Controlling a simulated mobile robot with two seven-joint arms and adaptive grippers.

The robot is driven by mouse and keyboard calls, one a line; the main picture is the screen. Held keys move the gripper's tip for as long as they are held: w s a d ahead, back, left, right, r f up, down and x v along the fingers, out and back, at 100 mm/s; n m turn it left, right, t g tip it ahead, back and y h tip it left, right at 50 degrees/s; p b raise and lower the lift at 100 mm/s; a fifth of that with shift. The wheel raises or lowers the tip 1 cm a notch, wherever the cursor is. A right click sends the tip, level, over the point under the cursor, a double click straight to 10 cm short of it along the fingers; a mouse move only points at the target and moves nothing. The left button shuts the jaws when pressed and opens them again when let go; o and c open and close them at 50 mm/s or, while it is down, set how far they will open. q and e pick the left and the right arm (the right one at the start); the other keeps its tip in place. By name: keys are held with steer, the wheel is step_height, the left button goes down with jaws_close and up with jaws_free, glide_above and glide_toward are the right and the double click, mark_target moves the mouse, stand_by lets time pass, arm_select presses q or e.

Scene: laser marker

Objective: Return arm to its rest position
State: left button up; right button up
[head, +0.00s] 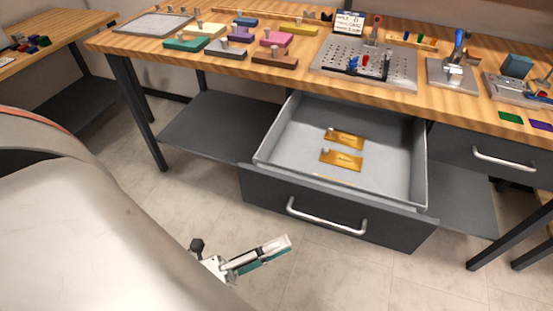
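My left gripper (262,256) shows low in the head view, below and left of the open drawer's front, over the floor. Its fingers point to the right and are seen from the side, one nearly behind the other, so I cannot tell whether they are open or shut. Nothing is visible held in it. It is apart from the drawer (275,188). My arm's large pale link fills the lower left. My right gripper is not in view.
The wooden workbench (215,75) above carries coloured blocks, a perforated metal plate (385,77) and fixtures. A closed drawer (480,150) is on the right. The floor in front is clear.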

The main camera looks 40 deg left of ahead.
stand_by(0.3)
